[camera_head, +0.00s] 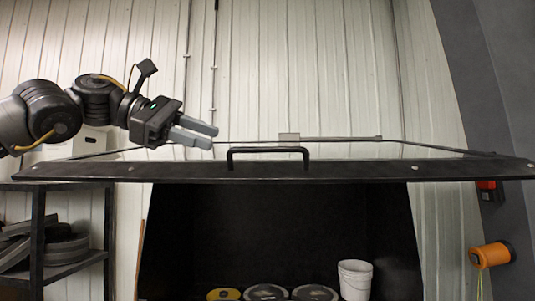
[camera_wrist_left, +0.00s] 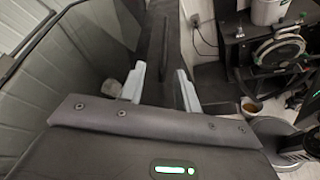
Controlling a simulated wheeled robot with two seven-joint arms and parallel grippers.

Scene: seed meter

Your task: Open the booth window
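The booth window (camera_head: 400,170) shows in the head view as a wide dark frame bar, seen nearly edge-on above the dark booth opening. Its pane seems to slope back behind the bar. A black bar handle (camera_head: 268,151) stands on the frame near its middle. My left gripper (camera_head: 214,138) is just left of the handle and above the frame, apart from the handle. In the left wrist view its two grey fingers (camera_wrist_left: 160,88) are spread with nothing gripped. A long dark strip shows beyond them; I cannot tell which part it is. My right gripper is out of view.
Inside the booth (camera_head: 280,230) are a white bucket (camera_head: 355,280) and several round discs. A dark shelf (camera_head: 38,225) with stacked parts stands at left. An orange cylinder (camera_head: 490,256) and a red box (camera_head: 487,190) are at right.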

